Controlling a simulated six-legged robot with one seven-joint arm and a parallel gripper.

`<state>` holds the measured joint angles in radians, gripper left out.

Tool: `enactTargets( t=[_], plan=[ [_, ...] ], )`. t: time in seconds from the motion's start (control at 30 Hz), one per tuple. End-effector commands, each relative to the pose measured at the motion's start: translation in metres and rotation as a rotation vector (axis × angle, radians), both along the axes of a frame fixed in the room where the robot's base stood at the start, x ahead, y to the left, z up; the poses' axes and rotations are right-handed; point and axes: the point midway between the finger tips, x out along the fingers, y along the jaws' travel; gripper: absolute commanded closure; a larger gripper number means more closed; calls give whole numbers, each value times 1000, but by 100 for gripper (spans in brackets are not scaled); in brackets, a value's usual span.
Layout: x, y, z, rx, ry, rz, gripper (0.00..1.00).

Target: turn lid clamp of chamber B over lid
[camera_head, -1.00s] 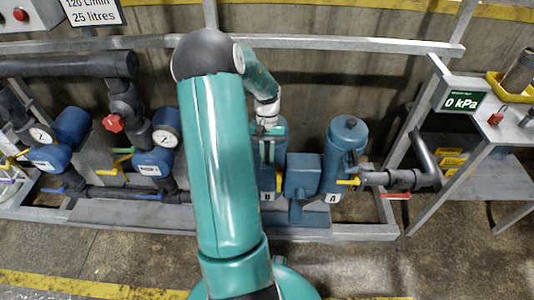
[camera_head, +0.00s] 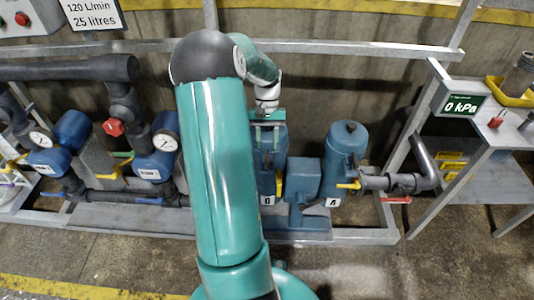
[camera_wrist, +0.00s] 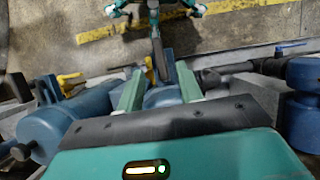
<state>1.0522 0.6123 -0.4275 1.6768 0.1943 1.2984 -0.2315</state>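Chamber B (camera_head: 279,180) is a blue upright canister with a "B" label at its foot, left of the similar chamber A (camera_head: 347,150). My gripper (camera_head: 268,116) is over the top of chamber B, pointing down. In the wrist view, the two green fingers of my gripper (camera_wrist: 159,88) are apart, with the blue rounded top of chamber B (camera_wrist: 163,98) visible between and below them. A dark upright bar (camera_wrist: 159,58) shows just beyond the fingertips; I cannot tell if it is the lid clamp. My gripper and arm hide most of the lid.
A blue box housing (camera_head: 302,178) stands between the chambers. Yellow-handled valves (camera_head: 350,185) and pipes run to the right. Blue pumps with gauges (camera_head: 165,142) stand left. A grey rail (camera_head: 350,47) crosses behind. A display reads 0 kPa (camera_head: 461,104). The front floor is open.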

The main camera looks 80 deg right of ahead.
Motion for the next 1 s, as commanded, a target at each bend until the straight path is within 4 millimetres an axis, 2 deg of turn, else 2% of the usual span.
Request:
enactTargets(
  t=[0.2,0.4,1.0],
  plan=[
    [5,-18,44,-3,0,0,64],
    [7,-27,66,-1,0,-1,64],
    [8,-28,70,1,0,0,64]
  ],
)
